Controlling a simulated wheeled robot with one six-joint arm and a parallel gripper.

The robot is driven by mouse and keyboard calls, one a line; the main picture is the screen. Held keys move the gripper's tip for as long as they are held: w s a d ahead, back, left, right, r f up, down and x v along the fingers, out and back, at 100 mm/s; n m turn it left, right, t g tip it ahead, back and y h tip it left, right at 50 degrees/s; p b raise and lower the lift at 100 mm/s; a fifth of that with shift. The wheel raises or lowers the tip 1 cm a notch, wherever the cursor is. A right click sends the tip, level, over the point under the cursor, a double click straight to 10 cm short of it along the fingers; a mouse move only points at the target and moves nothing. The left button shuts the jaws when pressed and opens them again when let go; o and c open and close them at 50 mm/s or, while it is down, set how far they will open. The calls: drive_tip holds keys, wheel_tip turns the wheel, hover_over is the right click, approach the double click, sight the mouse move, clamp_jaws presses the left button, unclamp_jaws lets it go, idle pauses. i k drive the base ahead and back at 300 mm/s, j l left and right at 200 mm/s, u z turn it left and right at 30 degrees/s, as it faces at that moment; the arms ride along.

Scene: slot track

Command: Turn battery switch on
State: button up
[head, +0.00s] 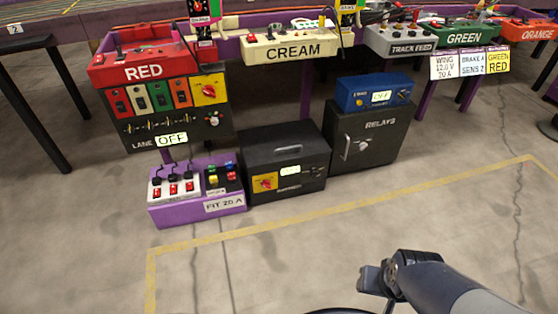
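A black box (285,151) with a handle stands on the floor below the CREAM station. Its front has a red knob on a yellow square plate (265,183), a small pale display (290,170) and white lettering too small to read for certain; this may be the battery switch. Another red knob on a yellow plate (209,90) is on the red lane panel at the left. My gripper (368,280) is low at the right of centre, over bare floor, well apart from both knobs. Its fingers are too small and dark to tell whether they are open.
The lane panel has a label reading OFF (172,139). A purple box (205,206) with switches, labelled PIT 20 A, is left of the black box. A RELAYS box (380,128) with a blue unit (364,98) on top is at right. Floor in front is clear, with yellow tape (330,203).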

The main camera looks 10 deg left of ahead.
sight(265, 183)
drive_tip(key=i+j, duration=0.15)
drive_tip(key=j, duration=0.2)
drive_tip(key=i+j+z, duration=0.1)
drive_tip(key=j, duration=0.25)
drive_tip(key=i+j, duration=0.15)
drive_tip(key=j, duration=0.2)
drive_tip(key=i+j+z, duration=0.1)
drive_tip(key=j, duration=0.25)
drive_tip(key=i, duration=0.05)
